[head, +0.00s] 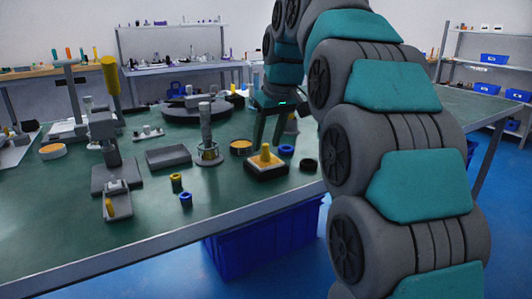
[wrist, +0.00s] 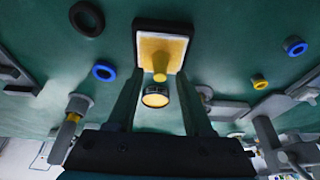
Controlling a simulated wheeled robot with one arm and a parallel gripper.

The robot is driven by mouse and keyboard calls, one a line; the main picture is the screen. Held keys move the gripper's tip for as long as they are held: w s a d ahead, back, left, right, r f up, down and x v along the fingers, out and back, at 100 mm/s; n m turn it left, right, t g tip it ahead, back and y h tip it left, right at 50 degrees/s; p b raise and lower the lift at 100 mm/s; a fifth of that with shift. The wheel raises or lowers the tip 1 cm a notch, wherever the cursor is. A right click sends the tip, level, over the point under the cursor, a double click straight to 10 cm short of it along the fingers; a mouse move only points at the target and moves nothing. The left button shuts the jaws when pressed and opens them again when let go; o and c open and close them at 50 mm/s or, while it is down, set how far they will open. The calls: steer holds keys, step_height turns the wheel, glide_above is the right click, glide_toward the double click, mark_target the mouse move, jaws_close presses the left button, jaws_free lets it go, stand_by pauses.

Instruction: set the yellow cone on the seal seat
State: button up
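The yellow cone (head: 266,153) stands upright on a dark square block with a yellow-orange top (head: 253,167), near the front of the green table. In the wrist view the cone (wrist: 160,70) shows between my fingers, over the near edge of the block (wrist: 178,47). My gripper (head: 265,141) points down, open and empty, with its fingertips close above the cone; contact cannot be made out. A round dark-rimmed holder with an orange top (head: 241,147) stands behind the block and also shows in the wrist view (wrist: 155,96). I cannot tell which part is the seal seat.
A blue ring (head: 286,150) and a black ring (head: 308,164) lie right of the block. A metal post fixture (head: 207,140) stands to its left. A yellow piece (head: 176,182) and another blue ring (head: 186,200) lie front left. The table's front middle is clear.

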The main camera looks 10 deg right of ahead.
stand_by(0.3)
steer(key=a+p+v, duration=0.1)
steer(key=v, duration=0.6)
steer(key=s+f+m+g, duration=0.1)
steer(key=s+f+g, duration=0.1)
steer(key=s+f, duration=0.8)
steer(key=s+f+m+g, duration=0.1)
steer(key=s+f, duration=1)
steer(key=s, duration=0.3)
steer(key=s+f+m+g+h, duration=0.1)
steer(key=s+f+g, duration=0.1)
steer(key=s+f, duration=0.8)
steer(key=shift+s+d+f+m+g, duration=0.15)
steer(key=shift+s+d, duration=0.05)
steer(key=shift+s, duration=0.35)
steer(key=shift+s+d+f+m+g, duration=0.15)
steer(key=shift+s+d, duration=0.05)
steer(key=shift+s, duration=0.35)
